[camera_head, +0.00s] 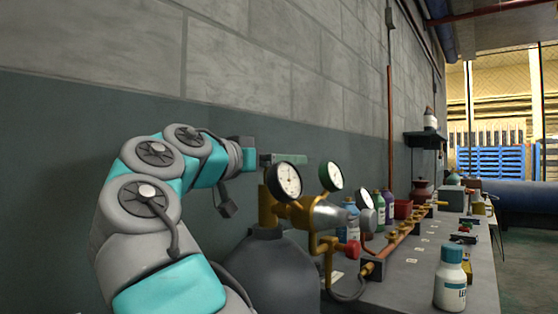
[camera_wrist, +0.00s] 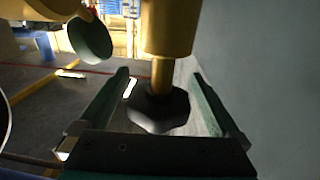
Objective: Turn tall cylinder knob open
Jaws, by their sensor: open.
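The tall cylinder (camera_head: 265,270) is dark grey and stands at bottom centre in the head view, partly behind my arm. Its brass valve (camera_head: 267,208) carries two round gauges. My gripper (camera_head: 284,159) is at the valve's top, its fingers level and pointing right. In the wrist view the knob (camera_wrist: 158,110) is dark and many-sided, on a brass stem (camera_wrist: 161,75). My gripper (camera_wrist: 160,74) is open, with one finger on each side of the knob and a visible gap on both sides. In the head view I cannot make out the knob.
A grey workbench (camera_head: 405,285) runs along the wall at right, with a brass manifold (camera_head: 400,235), several bottles and a white bottle (camera_head: 451,280) near its front. The gauges (camera_head: 286,182) stand close by my fingers. The block wall (camera_head: 270,60) is close behind my arm.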

